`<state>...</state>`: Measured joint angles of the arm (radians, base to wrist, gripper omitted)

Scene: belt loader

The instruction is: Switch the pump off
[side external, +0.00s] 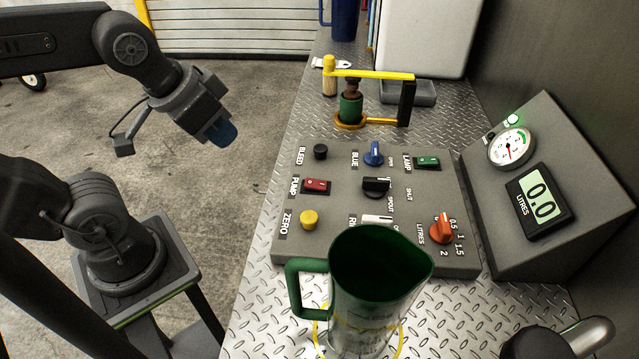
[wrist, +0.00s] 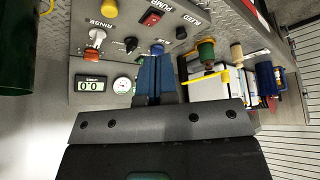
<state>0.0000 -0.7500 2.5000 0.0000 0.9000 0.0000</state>
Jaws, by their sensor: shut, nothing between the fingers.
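The red rocker switch labelled PUMP (side external: 317,186) sits on the left part of the grey control panel (side external: 345,160), between the black BLEED button and the yellow ZERO button. It also shows near the top of the wrist view (wrist: 151,18). I cannot tell which side of the rocker is pressed in. My gripper (side external: 224,134) is shut and empty, with blue fingertips. It hangs over the floor to the left of the panel, well apart from the switch. In the wrist view its closed fingers (wrist: 156,72) fill the middle.
A green jug (side external: 345,312) stands in front of the panel. The LITRES display (side external: 541,202) reads 0.0, beside a round gauge (side external: 511,147) and a lit green lamp (side external: 512,118). Space between gripper and panel is clear.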

